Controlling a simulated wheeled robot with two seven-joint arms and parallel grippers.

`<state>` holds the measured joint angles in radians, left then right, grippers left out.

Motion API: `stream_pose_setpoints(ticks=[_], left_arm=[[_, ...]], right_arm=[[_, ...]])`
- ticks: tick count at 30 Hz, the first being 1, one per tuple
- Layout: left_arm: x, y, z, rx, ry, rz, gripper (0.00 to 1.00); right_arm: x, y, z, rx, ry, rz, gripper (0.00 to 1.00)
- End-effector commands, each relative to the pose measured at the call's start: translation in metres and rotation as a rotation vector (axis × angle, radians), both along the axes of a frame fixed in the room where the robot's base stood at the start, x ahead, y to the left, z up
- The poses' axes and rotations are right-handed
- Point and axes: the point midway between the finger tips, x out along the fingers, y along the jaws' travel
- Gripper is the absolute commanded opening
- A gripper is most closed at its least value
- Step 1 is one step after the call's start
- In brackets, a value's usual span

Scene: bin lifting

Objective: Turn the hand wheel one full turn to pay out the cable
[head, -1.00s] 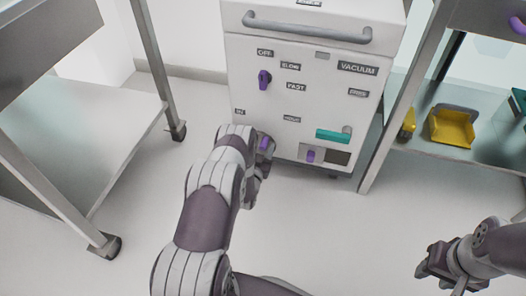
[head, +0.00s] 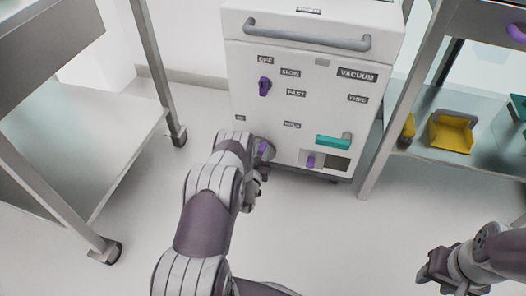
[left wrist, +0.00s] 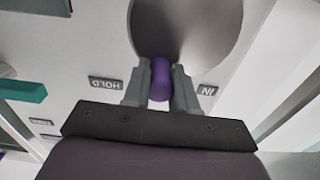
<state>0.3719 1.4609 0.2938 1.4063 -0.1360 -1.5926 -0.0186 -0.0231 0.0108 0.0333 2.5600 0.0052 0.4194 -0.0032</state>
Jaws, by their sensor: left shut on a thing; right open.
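The hand wheel (left wrist: 190,28) is a grey disc on the front of the white cabinet (head: 250,100), between the IN and HOLD labels. In the left wrist view a purple knob (left wrist: 161,82) stands out from the wheel near its rim. My left gripper (left wrist: 161,75) is shut on this knob, one finger on each side. In the head view the purple knob (head: 264,147) shows beside my left gripper (head: 259,167), and my arm hides most of the wheel. My right gripper (head: 437,268) is open and empty over the floor at the lower right. I cannot see any cable.
The cabinet also carries a purple switch (head: 264,86), a teal handle (head: 333,142), a lower purple knob (head: 311,160) and a top grab bar (head: 305,38). A steel cart (head: 95,150) stands left. A shelf unit (head: 420,150) with a yellow bin (head: 451,133) stands right. Floor between is clear.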

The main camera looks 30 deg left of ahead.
Motion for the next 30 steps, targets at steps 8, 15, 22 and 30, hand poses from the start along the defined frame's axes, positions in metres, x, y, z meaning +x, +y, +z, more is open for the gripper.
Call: stream_pose_setpoints(ticks=[8,15,22,30], left_arm=[[-0.004,0.008,0.001,-0.192,-0.038,0.001,0.00],[-0.006,0.014,0.001,-0.321,-0.067,0.002,0.00],[-0.007,0.016,0.000,-0.387,-0.081,0.001,0.00],[-0.007,0.016,-0.001,-0.403,-0.082,0.000,0.00]], right_arm=[[0.000,0.000,0.007,0.000,0.000,0.000,0.43],[0.000,0.000,0.009,0.000,0.000,0.000,0.43],[0.000,0.000,0.010,0.000,0.000,0.000,0.43],[0.000,0.000,0.010,0.000,0.000,0.000,0.43]])
